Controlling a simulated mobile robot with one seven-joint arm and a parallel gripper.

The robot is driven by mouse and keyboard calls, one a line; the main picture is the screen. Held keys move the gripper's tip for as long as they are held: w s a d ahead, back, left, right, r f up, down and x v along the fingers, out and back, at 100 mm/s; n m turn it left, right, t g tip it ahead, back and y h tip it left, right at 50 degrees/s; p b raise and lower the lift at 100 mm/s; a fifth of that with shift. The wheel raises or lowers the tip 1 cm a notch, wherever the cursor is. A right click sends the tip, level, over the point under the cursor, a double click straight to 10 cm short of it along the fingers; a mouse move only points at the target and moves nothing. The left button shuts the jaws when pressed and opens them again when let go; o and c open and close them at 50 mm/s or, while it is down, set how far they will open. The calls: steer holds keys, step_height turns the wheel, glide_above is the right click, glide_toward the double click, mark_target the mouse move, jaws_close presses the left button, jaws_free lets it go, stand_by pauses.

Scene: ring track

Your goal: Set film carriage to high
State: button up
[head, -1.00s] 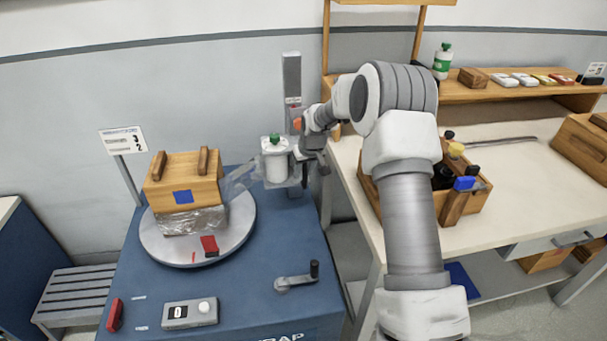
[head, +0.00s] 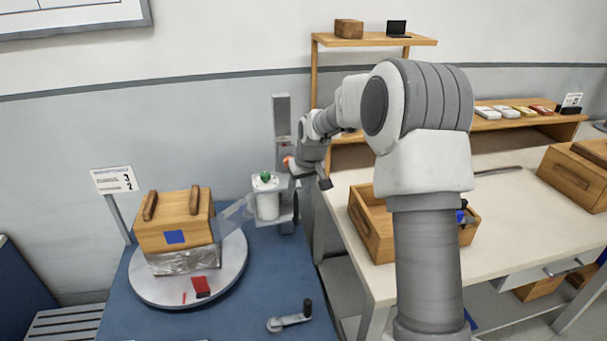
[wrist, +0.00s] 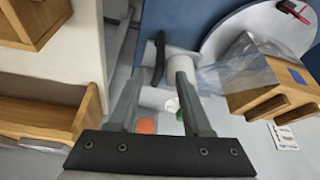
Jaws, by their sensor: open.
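The film carriage (head: 287,212) sits low on an upright grey mast (head: 282,118) behind the turntable and holds a white film roll (head: 266,200) with a green knob on top. A black handle (wrist: 160,58) stands at the side of the carriage in the wrist view. My gripper (wrist: 160,78) is open and empty, its fingers pointing toward the handle, which lies just past the fingertips. I cannot tell the exact gap. In the head view my gripper (head: 324,180) is right of the mast, slightly above the carriage. An orange round part (head: 288,162) shows on the mast.
Film stretches from the roll to a wrapped wooden box (head: 176,217) on the round turntable (head: 236,270). A crank (head: 290,318) stands in front. A workbench (head: 420,275) with a wooden tote (head: 372,228) is at the right. A sign (head: 114,179) stands at the left.

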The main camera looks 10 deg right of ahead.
steer(key=v, duration=0.6)
steer(key=s+a+r+h+p, duration=0.1)
steer(key=s+r+p, duration=0.3)
steer(key=s+r, duration=1.15)
steer(key=s+r+m+t+p, duration=0.1)
steer(key=s+m+p, duration=0.1)
steer(key=s, duration=1.9)
steer(key=shift+r+p, duration=0.25)
steer(key=shift+p, duration=0.4)
